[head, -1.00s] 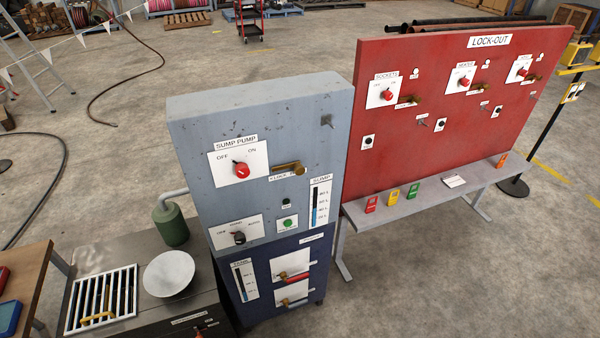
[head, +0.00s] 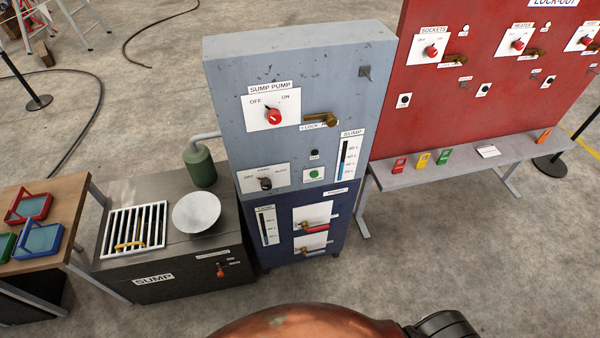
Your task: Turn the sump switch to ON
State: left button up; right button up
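The sump pump switch (head: 274,116) is a red rotary knob on a white plate (head: 255,122) marked OFF at left and ON at right. The plate is on the upper front of a grey cabinet (head: 310,75). Which mark the knob's small pale pointer line faces is too small to tell. A brass lever (head: 322,120) sits just right of the plate, over a label that seems to read LOCK. A copper-coloured part of my arm, with a dark joint, shows at the bottom edge, well below the switch. No gripper fingers show.
Lower on the cabinet are a black selector knob (head: 265,183), a green button (head: 314,174) and a SUMP level gauge (head: 346,160). A sump bench (head: 180,265) with grate and white bowl (head: 196,212) stands left. A red lock-out board (head: 460,110) stands right.

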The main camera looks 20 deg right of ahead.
aim_at(274, 115)
jog(key=k, duration=1.25)
jog(key=u, duration=0.6)
jog(key=i, duration=1.35)
jog(key=z, duration=0.95)
